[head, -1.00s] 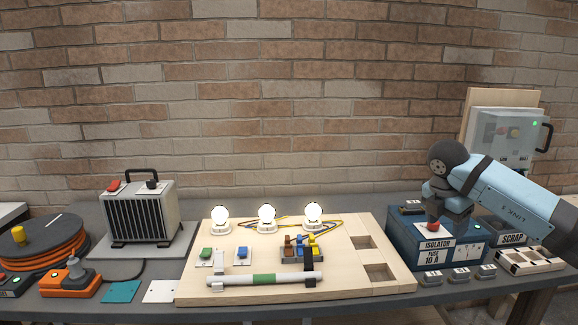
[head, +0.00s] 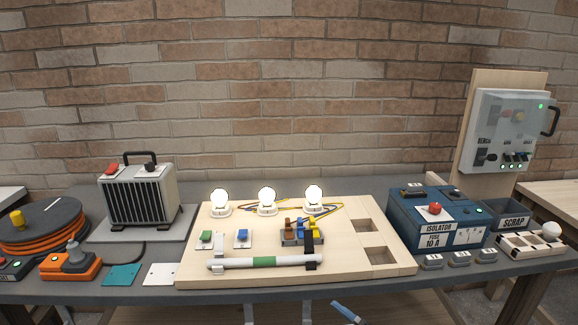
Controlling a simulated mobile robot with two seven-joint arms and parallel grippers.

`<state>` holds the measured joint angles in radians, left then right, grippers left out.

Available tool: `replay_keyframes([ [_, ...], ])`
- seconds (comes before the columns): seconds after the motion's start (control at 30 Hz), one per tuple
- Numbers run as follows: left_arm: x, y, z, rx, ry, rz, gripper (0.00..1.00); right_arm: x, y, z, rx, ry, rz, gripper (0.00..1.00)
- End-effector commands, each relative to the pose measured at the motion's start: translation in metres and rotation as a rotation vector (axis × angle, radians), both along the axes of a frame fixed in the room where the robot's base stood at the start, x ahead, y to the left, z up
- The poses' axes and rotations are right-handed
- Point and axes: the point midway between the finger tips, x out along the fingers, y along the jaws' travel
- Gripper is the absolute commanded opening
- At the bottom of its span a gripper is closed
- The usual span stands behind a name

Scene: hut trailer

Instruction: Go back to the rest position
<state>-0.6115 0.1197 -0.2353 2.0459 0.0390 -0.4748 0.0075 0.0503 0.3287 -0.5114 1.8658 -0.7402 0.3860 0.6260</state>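Neither gripper shows in the head view. A small blue piece (head: 348,312) at the bottom edge looks like part of my arm, below the bench front. The blue isolator box (head: 464,238) stands on the right of the bench, with its red button (head: 434,208) uncovered and a small green light beside it. The wooden board (head: 340,275) lies mid-bench, with three lit bulbs (head: 267,200), a green switch (head: 206,238), a blue switch (head: 242,237) and a tube with a green band (head: 264,262).
A heater (head: 138,195), an orange cable reel (head: 42,228) and an orange socket (head: 70,266) stand at the left. A scrap bin (head: 511,216), a wooden rack (head: 522,246) with a white bulb (head: 551,230) and a wall panel (head: 510,125) are at the right. Space above the bench is clear.

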Motion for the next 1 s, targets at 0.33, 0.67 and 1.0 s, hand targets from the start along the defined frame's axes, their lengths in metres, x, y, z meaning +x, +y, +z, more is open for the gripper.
replay_keyframes([
  [0.33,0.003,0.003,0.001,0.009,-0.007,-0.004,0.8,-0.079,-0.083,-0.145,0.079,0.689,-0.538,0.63],
  [0.67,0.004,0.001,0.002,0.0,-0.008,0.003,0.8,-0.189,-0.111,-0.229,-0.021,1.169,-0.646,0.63],
  [1.0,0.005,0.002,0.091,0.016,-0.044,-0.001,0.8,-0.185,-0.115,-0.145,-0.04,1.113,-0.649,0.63],
])
